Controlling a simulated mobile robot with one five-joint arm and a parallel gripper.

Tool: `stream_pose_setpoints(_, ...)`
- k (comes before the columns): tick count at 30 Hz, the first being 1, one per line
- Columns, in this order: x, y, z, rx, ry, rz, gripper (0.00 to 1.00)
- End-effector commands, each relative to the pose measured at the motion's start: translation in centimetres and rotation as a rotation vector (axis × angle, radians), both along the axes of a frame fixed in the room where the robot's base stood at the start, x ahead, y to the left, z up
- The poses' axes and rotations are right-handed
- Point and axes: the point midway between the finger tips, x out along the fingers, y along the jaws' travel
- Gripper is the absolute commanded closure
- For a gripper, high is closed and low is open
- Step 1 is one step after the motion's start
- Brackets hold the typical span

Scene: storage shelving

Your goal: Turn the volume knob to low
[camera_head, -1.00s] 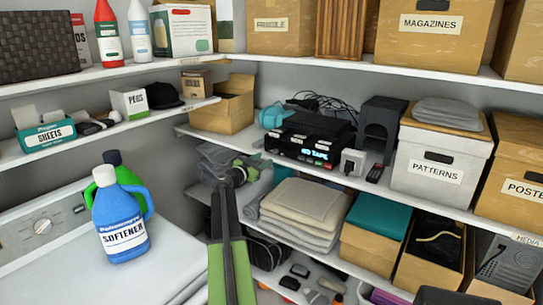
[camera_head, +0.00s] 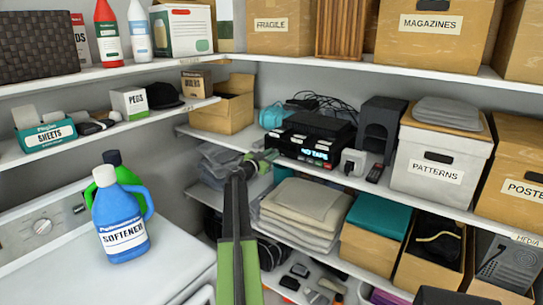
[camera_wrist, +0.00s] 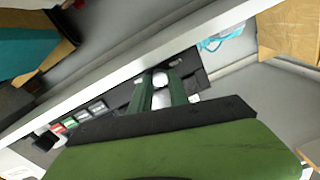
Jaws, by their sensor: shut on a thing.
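The black tape deck (camera_head: 300,147) with a lit "NO TAPE" display stands on the middle shelf. Its front also shows in the wrist view with coloured buttons (camera_wrist: 84,115). My gripper (camera_head: 268,156) is at the left end of the deck's front. In the wrist view, my gripper (camera_wrist: 161,78) has its two green fingers on either side of a round silver knob (camera_wrist: 160,80), shut on it. The knob's marking and pointer cannot be read. In the head view my gripper hides the knob.
A white shelf edge (camera_wrist: 140,70) runs close by the fingers. Folded towels (camera_head: 300,205) lie on the shelf below. An open cardboard box (camera_head: 222,108) is to the left.

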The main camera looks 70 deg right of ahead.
Motion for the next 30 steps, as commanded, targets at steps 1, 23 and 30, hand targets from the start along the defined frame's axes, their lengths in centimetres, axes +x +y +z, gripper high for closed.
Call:
stream_pose_setpoints(1, -0.02, 0.02, -0.02, 0.000, 0.000, -0.001, 1.00)
stream_pose_setpoints(23, -0.04, 0.05, -0.02, 0.060, 0.225, -0.001, 1.00)
stream_pose_setpoints(30, -0.04, 0.05, -0.03, 0.102, 0.379, -0.001, 1.00)
